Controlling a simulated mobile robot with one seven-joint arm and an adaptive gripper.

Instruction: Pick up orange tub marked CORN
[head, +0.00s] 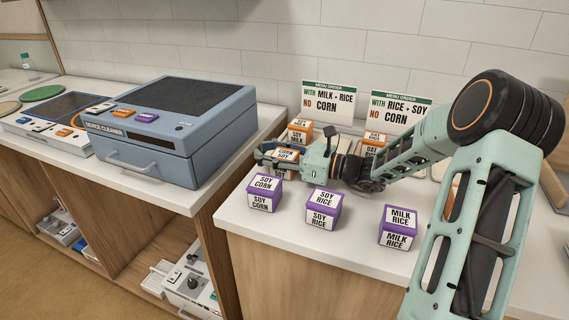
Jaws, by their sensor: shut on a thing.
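An orange tub marked CORN SOY (286,155) is on the counter's left part, in the head view. My gripper (272,155) reaches in from the right and is shut on this tub, its fingers along the tub's sides. The gripper hides part of the tub, and I cannot tell whether the tub is clear of the counter. A purple tub marked SOY CORN (264,194) stands just in front of it. Another orange tub (300,129) stands close behind, its label too small to read surely.
Purple tubs marked SOY RICE (323,209) and MILK RICE (399,228) stand along the front of the white counter (290,228). An orange tub (375,140) is behind my arm. Two menu signs (328,102) stand at the back wall. A blue device cleaner (170,130) sits left, across a gap.

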